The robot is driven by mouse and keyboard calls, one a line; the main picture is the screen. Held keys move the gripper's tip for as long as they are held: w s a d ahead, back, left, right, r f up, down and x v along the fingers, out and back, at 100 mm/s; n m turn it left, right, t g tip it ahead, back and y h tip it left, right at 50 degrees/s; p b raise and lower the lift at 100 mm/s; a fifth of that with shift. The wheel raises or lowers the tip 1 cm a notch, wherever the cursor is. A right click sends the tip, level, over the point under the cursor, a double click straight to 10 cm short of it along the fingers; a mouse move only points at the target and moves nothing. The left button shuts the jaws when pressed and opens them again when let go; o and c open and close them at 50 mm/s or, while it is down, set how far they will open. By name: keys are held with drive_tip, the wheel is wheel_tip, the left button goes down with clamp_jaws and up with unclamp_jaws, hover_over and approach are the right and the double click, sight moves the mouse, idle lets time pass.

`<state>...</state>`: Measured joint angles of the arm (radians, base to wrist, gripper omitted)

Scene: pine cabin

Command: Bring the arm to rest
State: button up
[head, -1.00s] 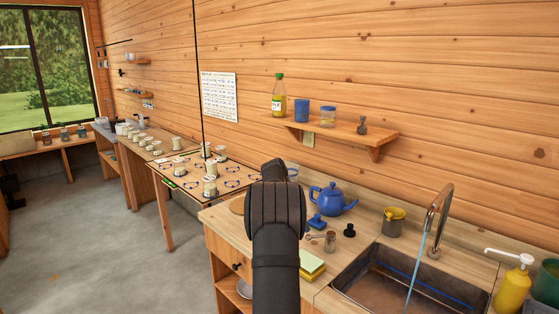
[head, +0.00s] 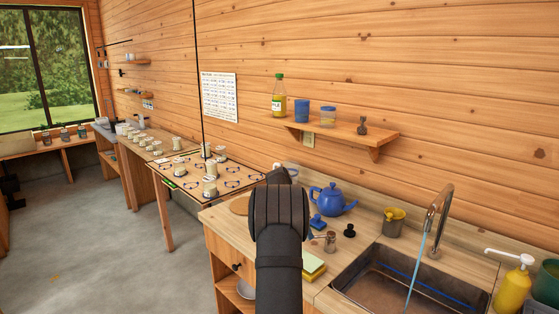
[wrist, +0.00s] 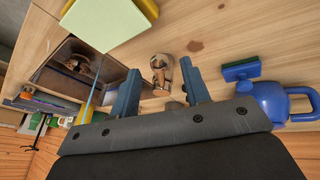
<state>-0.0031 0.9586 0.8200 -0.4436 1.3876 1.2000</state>
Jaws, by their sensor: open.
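My arm reaches over the wooden counter (head: 235,222) in the head view, and its dark links hide most of the gripper there. In the wrist view my gripper (wrist: 160,88) shows two blue-grey fingers spread apart, with nothing held between them. A small glass jar (wrist: 161,68) appears between the fingertips in that view, standing on the counter. The jar also shows in the head view (head: 331,241), just right of my arm. I cannot tell the exact gap between the fingers and the jar.
A blue teapot (head: 331,199), a blue block (head: 316,222), a black knob-like piece (head: 349,231) and a yellow-green sponge (head: 313,266) stand close to my arm. The sink (head: 400,284) with its tap (head: 440,215) lies to the right. A shelf (head: 350,133) hangs above.

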drive_tip(key=v, duration=1.6)
drive_tip(key=x, duration=1.8)
drive_tip(key=shift+s+r+n, duration=0.25)
drive_tip(key=shift+s+n, duration=0.25)
drive_tip(key=shift+s+d+n+t, duration=0.15)
drive_tip(key=shift+s+n+t, duration=0.15)
drive_tip(key=shift+n, duration=0.1)
